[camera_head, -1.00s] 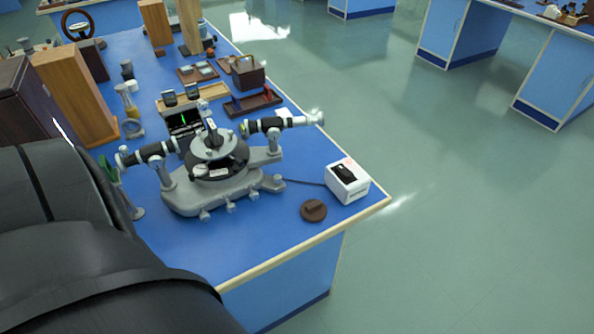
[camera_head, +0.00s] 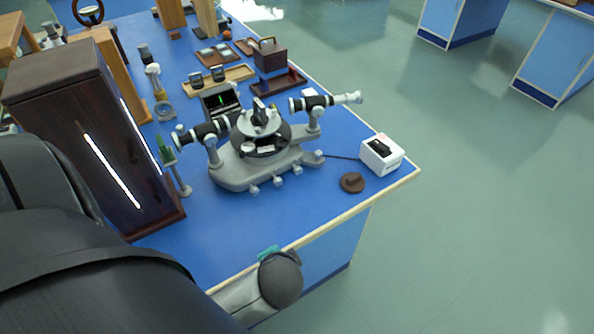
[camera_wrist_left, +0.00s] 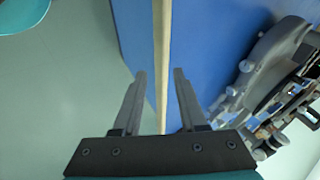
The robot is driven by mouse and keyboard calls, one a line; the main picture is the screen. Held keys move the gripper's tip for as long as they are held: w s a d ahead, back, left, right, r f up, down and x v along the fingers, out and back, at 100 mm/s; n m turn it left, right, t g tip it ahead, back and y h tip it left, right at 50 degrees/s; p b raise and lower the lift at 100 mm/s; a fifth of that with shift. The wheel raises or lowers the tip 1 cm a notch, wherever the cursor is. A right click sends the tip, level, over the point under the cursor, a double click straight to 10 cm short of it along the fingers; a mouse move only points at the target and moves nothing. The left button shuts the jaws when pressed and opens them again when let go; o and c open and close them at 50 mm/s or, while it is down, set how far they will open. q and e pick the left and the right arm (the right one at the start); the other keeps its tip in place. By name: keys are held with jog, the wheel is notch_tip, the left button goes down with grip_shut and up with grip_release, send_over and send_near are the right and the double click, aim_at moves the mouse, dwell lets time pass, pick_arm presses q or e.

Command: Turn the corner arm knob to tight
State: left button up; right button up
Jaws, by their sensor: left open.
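The grey spectrometer (camera_head: 232,176) stands on the blue bench in the head view, with a round central table and two black-and-silver tubes. Several small pale knobs line its front edge; one knob (camera_head: 319,155) is at its right end, towards the bench corner. I cannot tell which is the corner arm knob or how it is turned. In the left wrist view my left gripper (camera_wrist_left: 160,72) is open and empty over the bench edge. The spectrometer (camera_wrist_left: 270,65) with its knobs is to the right, apart from the fingers. My right gripper is not in view.
A white box (camera_head: 382,154) with a cable and a brown disc (camera_head: 352,182) lie near the bench's right corner. A tall dark wooden cabinet (camera_head: 85,130) stands left of the spectrometer. The blue bench top (camera_head: 270,222) is clear in front of it.

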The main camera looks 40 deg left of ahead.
aim_at(297, 173)
pick_arm(q)
jog(key=w+a+r+m+t+y, duration=0.2)
jog(key=a, duration=0.1)
jog(key=shift+w+a+y, duration=0.15)
jog(key=shift+w+y, duration=0.2)
jog(key=shift+y, duration=0.05)
jog(key=w+m+t, duration=0.1)
jog(key=m, duration=0.1)
jog(key=w+a+m+t, duration=0.1)
jog(key=t, duration=0.1)
jog(key=w+a+m+t, duration=0.1)
jog(key=w+m+t, duration=0.1)
jog(key=shift+r+m+y, duration=0.2)
jog(key=shift+m+y, duration=0.1)
jog(key=shift+y, duration=0.1)
jog(key=m+t, duration=0.1)
jog(key=w+m+t+h, duration=0.1)
jog(key=m, duration=0.1)
jog(key=shift+d+t, duration=0.2)
jog(key=shift+t, duration=0.2)
jog(key=shift+m, duration=0.3)
jog(key=x, duration=0.5)
jog(key=b+x, duration=0.1)
jog(key=x, duration=0.9)
jog(key=shift+w+d+b, duration=0.2)
jog(key=shift+w+b, duration=0.05)
jog(key=shift+b, duration=0.15)
grip_shut()
